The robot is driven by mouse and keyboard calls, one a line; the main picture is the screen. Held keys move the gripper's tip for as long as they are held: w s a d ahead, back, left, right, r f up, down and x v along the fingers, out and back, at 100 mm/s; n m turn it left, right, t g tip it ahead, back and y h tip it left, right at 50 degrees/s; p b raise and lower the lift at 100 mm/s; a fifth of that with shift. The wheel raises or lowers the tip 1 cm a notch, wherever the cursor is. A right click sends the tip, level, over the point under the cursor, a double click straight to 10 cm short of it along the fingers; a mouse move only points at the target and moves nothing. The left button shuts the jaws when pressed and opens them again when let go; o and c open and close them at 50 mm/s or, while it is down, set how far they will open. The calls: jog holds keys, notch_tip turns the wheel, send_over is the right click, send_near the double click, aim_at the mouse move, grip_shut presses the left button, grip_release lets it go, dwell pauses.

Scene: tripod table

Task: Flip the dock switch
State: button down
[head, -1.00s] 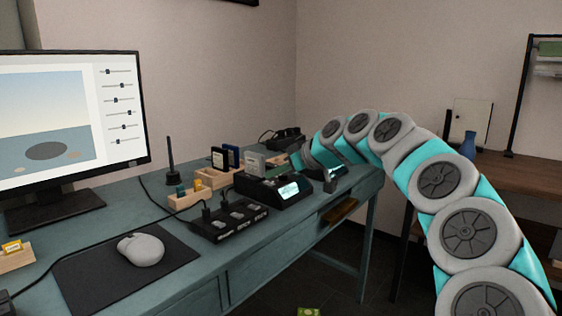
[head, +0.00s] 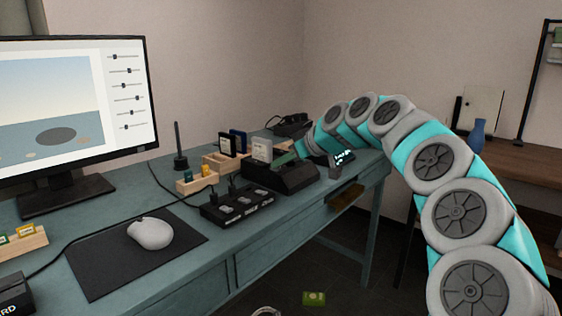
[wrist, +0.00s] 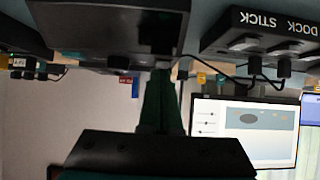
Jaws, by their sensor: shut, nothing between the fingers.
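The black switch box (head: 237,207) lies on the desk with several grey rocker switches. In the wrist view it shows upside down at upper right (wrist: 238,46), with the labels DOCK and STICK readable. The switch positions are too small to tell. The black dock (head: 283,178), a grey cartridge (head: 262,150) upright at its back, stands behind and right of the box.
A wooden cartridge rack (head: 222,163) and small tray (head: 197,181) stand behind the switch box. A lit display (head: 344,157) sits right of the dock. The monitor (head: 75,110), mouse (head: 150,233) and cables occupy the left.

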jog(key=shift+r+p, duration=0.35)
jog(key=shift+r, duration=0.4)
